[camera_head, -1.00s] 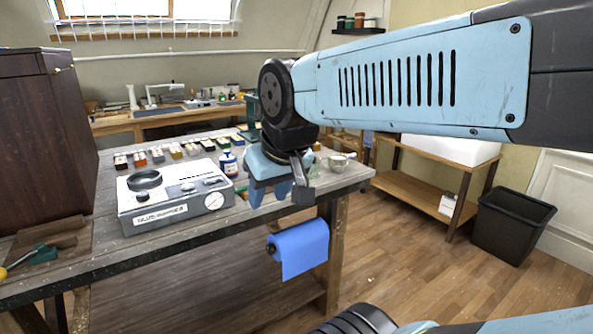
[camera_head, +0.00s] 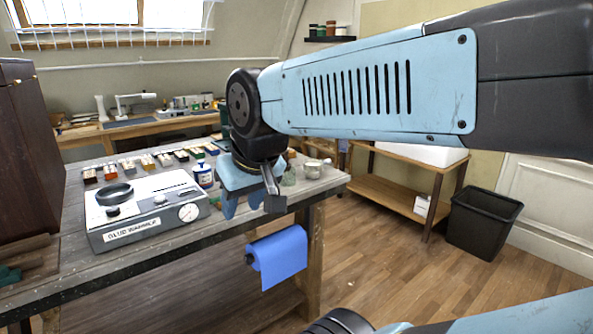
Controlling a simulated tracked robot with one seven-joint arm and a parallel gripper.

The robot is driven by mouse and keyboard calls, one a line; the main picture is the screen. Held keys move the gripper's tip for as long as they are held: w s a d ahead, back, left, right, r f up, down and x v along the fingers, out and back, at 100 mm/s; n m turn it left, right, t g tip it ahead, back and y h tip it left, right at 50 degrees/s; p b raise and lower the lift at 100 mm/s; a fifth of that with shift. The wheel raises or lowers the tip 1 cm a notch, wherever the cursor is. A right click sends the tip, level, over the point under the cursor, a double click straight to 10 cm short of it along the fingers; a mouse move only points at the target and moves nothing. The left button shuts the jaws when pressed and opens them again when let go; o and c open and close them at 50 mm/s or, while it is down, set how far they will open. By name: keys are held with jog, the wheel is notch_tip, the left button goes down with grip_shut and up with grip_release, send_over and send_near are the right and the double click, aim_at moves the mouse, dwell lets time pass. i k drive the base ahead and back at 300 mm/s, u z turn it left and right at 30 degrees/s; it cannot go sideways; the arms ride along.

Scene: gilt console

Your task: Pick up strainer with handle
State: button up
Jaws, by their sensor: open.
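A small pale metal vessel with a thin handle (camera_head: 314,169), which looks like the strainer, sits near the right end of the workbench (camera_head: 150,255). It is too small to make out any mesh. My gripper (camera_head: 243,206) hangs over the bench's front right edge, pointing down, with its blue jaws open and nothing seen between them. The vessel is to the right of my gripper and farther back, apart from it. My wrist and gripper hide part of the bench behind them.
A glue warmer (camera_head: 150,210) stands left of my gripper, with a blue-and-white bottle (camera_head: 204,176) behind it. A small glass jar (camera_head: 288,176) is beside the vessel. A blue roll (camera_head: 277,255) hangs below the bench edge. A black bin (camera_head: 483,222) stands on the floor at right.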

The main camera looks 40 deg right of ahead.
aim_at(313, 168)
jog(key=z, duration=0.35)
jog(key=i, duration=0.3)
jog(key=z, duration=0.85)
